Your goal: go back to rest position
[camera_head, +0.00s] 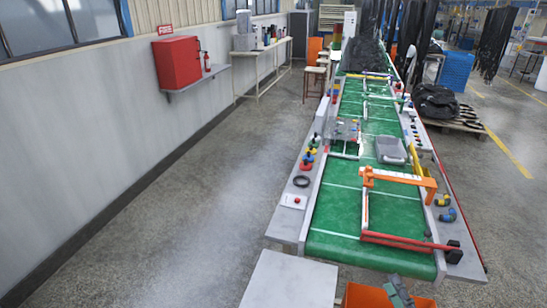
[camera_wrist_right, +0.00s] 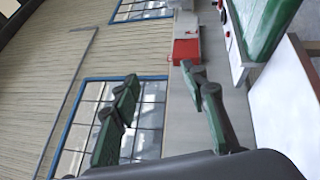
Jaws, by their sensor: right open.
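My right gripper (camera_head: 400,290) shows only in part at the bottom edge of the head view, in front of the near end of the green conveyor (camera_head: 335,215). In the right wrist view its two green fingers stand well apart, and the gap between them (camera_wrist_right: 165,98) is empty. Behind them are the wall and windows. My left gripper is in neither view.
An orange bin (camera_head: 365,297) and a pale grey tabletop (camera_head: 288,280) are close at the bottom. An orange bar (camera_head: 400,178) and a red bar (camera_head: 405,241) cross the conveyor. A red box (camera_head: 178,62) is on the left wall. The left floor is clear.

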